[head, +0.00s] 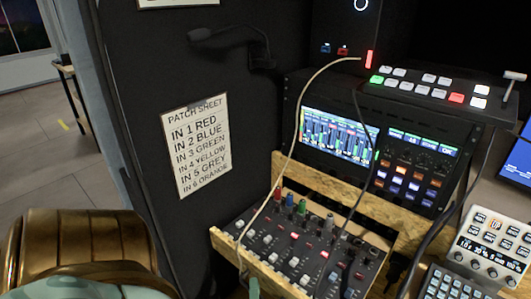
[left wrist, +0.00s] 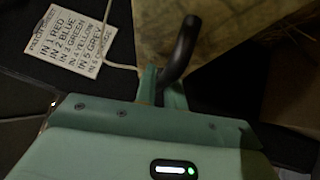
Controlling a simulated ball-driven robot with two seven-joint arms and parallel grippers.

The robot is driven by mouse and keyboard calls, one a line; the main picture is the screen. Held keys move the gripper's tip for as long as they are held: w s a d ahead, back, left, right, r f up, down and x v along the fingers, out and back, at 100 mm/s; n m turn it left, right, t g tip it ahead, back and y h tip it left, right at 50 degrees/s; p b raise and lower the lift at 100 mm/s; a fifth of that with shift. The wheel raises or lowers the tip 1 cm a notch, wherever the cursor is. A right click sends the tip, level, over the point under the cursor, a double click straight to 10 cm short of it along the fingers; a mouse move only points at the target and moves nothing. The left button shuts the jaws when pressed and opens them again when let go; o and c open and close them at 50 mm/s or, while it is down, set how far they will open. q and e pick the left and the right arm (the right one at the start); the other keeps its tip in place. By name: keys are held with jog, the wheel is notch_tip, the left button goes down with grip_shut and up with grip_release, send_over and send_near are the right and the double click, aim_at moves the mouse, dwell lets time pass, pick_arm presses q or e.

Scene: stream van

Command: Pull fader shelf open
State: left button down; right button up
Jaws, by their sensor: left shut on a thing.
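The fader shelf, a wooden-edged tray (head: 225,243) with a black panel of knobs and faders (head: 310,250), sits low in front of the rack. Its wood (left wrist: 225,30) fills the top of the left wrist view. A black curved handle (left wrist: 182,48) comes down from it. My left gripper (left wrist: 163,90) has its green fingers on either side of the handle's lower end and is shut on it. In the head view only a green finger tip (head: 254,287) shows at the bottom edge; the handle is hidden there. My right gripper is not in view.
A rack screen (head: 340,135) and a button panel (head: 430,90) stand behind the shelf. A pale cable (head: 290,150) and a dark cable hang across the shelf. A white keypad unit (head: 492,245) is close on the right. A patch sheet (head: 196,145) hangs on the dark wall.

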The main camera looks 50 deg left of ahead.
pick_arm(q)
jog(key=shift+s+d, duration=0.25)
jog(key=shift+s, duration=0.55)
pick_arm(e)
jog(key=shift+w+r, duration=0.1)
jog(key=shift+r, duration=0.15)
pick_arm(q)
jog(key=shift+f, duration=0.1)
jog(key=c, duration=1.8)
grip_release()
jog(key=shift+o, duration=0.2)
jog(key=shift+w, duration=0.1)
